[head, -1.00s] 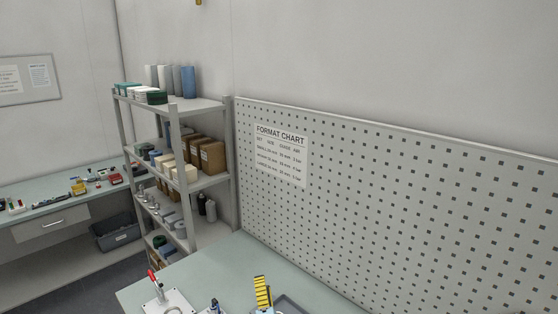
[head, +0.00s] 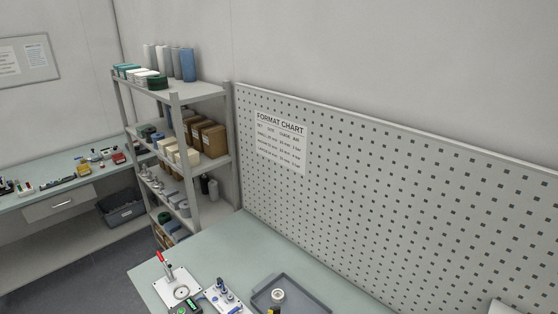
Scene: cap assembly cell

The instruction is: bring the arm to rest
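My gripper cannot be made out in the head view. A pale shape shows at the lower right edge; it may be part of my arm, but too little is in view to tell. A small yellow and black piece (head: 274,311) is cut off by the bottom edge, in front of the grey tray (head: 302,296). A small round whitish part (head: 278,295) sits in the tray.
The green bench top (head: 222,255) carries a white plate with a red-handled clamp (head: 160,258), a small fixture with blue parts (head: 222,297) and a green device (head: 187,307). A pegboard (head: 400,190) stands behind. A loaded shelf (head: 203,92) and side bench (head: 30,203) are left.

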